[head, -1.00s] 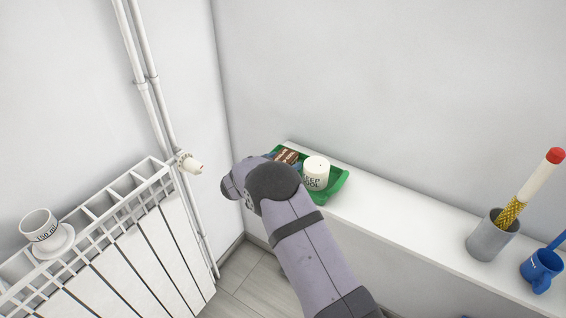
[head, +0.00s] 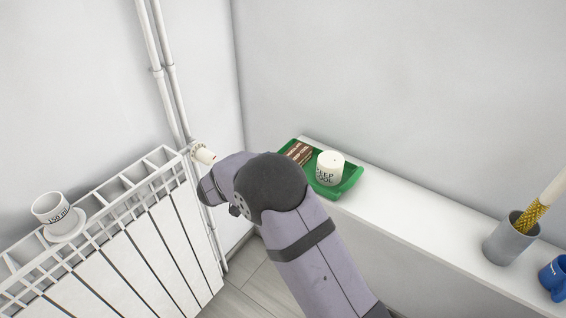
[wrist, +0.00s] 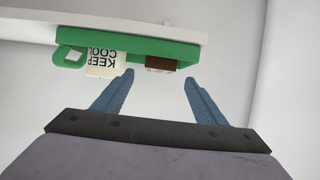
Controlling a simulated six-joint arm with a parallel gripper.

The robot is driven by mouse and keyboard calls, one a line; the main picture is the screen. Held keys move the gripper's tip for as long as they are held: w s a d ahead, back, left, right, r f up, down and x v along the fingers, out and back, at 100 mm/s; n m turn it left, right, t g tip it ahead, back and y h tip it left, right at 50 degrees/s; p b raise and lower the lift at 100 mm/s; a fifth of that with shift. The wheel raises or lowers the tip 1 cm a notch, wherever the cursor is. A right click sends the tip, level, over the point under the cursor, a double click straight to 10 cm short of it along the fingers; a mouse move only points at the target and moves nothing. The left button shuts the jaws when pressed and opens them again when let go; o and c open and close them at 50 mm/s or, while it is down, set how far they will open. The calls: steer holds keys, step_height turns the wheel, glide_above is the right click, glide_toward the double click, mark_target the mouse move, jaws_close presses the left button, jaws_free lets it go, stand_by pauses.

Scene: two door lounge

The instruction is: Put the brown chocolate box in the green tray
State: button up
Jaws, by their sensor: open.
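The brown chocolate box (head: 298,152) lies in the green tray (head: 349,184), at its left end, beside a white "KEEP COOL" container (head: 330,168). The tray stands on the white ledge. In the wrist view the brown box (wrist: 161,64) shows past the fingertips, partly hidden by the rim of the tray (wrist: 200,50). My gripper (wrist: 158,76) is open, with nothing between its blue fingers, and is apart from the box. In the head view my arm hides the gripper.
The white ledge (head: 420,222) runs right from the corner and holds a grey cup (head: 508,240) with a yellow-patterned stick and a blue mug (head: 554,278). A white radiator (head: 130,240) at left bears a white cup (head: 52,210) on a saucer. Pipes rise behind it.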

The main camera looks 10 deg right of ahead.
steer(key=shift+s+a+r, duration=0.1)
steer(key=shift+s+a, duration=0.1)
step_height(320, 180, up, 3)
steer(key=w+a+n+t+y, duration=0.2)
steer(key=w+n+y, duration=0.1)
steer(key=y, duration=0.3)
steer(key=s+a+f+n+g+y, duration=0.25)
steer(key=s+n+y, duration=0.2)
steer(key=s, duration=0.55)
steer(key=s+d+f+g, duration=0.1)
steer(key=s+d+g, duration=0.2)
steer(key=s, duration=0.6)
steer(key=s+d+f+n+g, duration=0.1)
steer(key=s+d+f+g, duration=0.1)
steer(key=s, duration=0.7)
steer(key=s+d+f+g, duration=0.2)
steer(key=s+d+g, duration=0.2)
steer(key=s, duration=0.5)
steer(key=shift+d+f+h, duration=0.25)
steer(key=shift+d+h, duration=0.2)
steer(key=shift+d, duration=0.25)
steer(key=shift+s+n, duration=0.1)
steer(key=shift+n, duration=0.15)
